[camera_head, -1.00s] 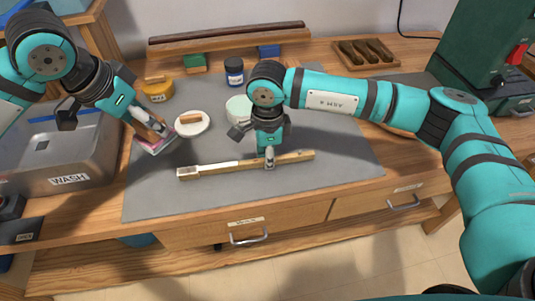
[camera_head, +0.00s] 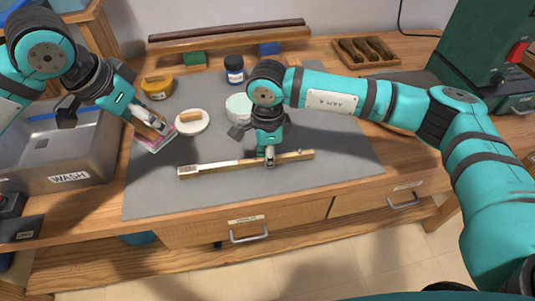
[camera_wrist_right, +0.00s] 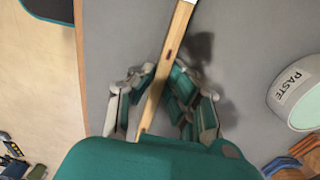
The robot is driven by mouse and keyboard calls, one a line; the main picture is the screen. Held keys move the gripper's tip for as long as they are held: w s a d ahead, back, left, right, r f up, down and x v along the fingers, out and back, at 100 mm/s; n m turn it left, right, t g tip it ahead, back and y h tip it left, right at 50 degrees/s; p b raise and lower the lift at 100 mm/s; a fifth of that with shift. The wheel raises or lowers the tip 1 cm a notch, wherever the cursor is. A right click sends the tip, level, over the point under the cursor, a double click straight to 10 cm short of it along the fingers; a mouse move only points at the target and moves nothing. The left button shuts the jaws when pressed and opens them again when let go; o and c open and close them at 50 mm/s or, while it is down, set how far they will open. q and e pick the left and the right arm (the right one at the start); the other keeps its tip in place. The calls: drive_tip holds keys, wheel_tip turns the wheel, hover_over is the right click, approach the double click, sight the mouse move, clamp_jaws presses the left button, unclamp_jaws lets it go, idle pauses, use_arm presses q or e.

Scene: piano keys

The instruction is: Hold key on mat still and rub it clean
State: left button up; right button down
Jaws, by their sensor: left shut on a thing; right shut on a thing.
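The key (camera_head: 222,167), a long wooden stick with a pale left end, lies across the grey mat (camera_head: 250,199). My right gripper (camera_head: 269,164) is shut on it right of its middle. In the right wrist view, the key (camera_wrist_right: 181,35) runs between the fingers of my right gripper (camera_wrist_right: 155,95). My left gripper (camera_head: 152,126) is at the mat's left side, apart from the key, shut on a small wooden-looking piece with a pink and pale pad (camera_head: 155,142) below it. The fingers partly hide this piece, and I cannot tell whether the pad touches the mat.
A white dish (camera_head: 191,124) with a small block, a yellow tub (camera_head: 157,88), a dark jar (camera_head: 234,70) and a paste pot (camera_head: 238,106) stand behind the key. A metal wash basin (camera_head: 70,150) is at left. The mat's front is clear.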

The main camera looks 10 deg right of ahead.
use_arm(q)
hover_over(198, 168)
drive_tip(key=shift+f, duration=3.45)
drive_tip(key=shift+f, duration=1.9)
drive_tip(key=shift+f, duration=0.6)
